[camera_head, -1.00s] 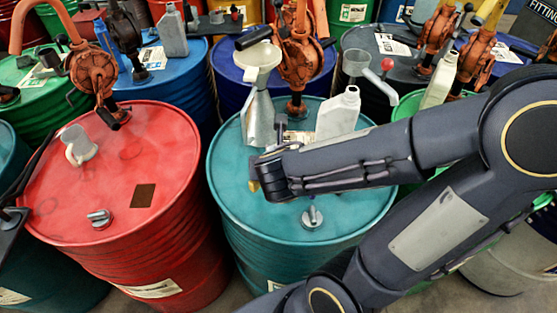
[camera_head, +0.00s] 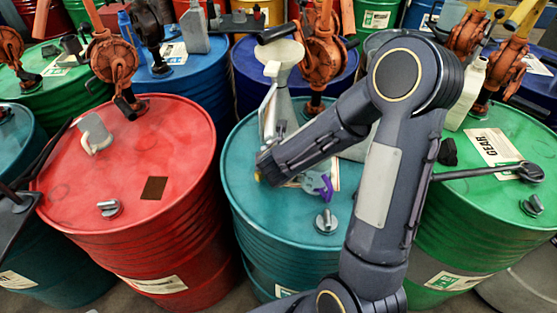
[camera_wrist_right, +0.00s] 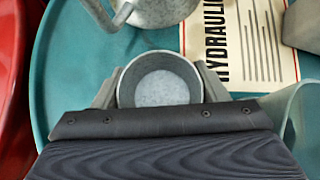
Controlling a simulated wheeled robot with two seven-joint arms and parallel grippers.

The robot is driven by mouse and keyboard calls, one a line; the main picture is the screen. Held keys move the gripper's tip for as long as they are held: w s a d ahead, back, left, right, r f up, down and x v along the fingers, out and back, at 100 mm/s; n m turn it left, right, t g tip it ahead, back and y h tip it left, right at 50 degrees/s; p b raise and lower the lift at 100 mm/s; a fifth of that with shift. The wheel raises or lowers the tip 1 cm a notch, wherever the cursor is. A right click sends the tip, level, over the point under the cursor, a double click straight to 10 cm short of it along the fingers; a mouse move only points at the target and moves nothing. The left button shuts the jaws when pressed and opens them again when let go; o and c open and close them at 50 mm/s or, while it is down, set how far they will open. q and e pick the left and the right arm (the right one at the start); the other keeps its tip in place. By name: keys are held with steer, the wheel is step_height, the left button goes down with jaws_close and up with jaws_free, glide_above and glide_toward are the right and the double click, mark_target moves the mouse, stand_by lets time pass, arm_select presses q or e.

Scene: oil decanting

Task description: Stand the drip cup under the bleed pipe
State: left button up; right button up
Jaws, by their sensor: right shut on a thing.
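My right gripper (camera_head: 262,168) reaches over the teal drum (camera_head: 244,200). In the right wrist view, my right gripper (camera_wrist_right: 158,104) is shut on a round grey cup (camera_wrist_right: 160,66), seen from above with its mouth open and a pale bottom. This looks like the drip cup. The teal drum top (camera_wrist_right: 70,60) lies below it; whether the cup touches it I cannot tell. In the head view the held cup is hidden behind the gripper. I cannot make out the bleed pipe for sure. My left gripper is not in view.
A metal can (camera_head: 279,105) with a cream funnel (camera_head: 272,58) stands just beyond my gripper. A purple thing (camera_head: 318,186) and a bung (camera_head: 326,221) are nearby. A dark rod (camera_head: 480,172) crosses the green drum.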

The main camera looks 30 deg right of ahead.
steer(key=shift+f, duration=0.15)
steer(key=o, duration=0.8)
steer(key=shift+o, duration=0.2)
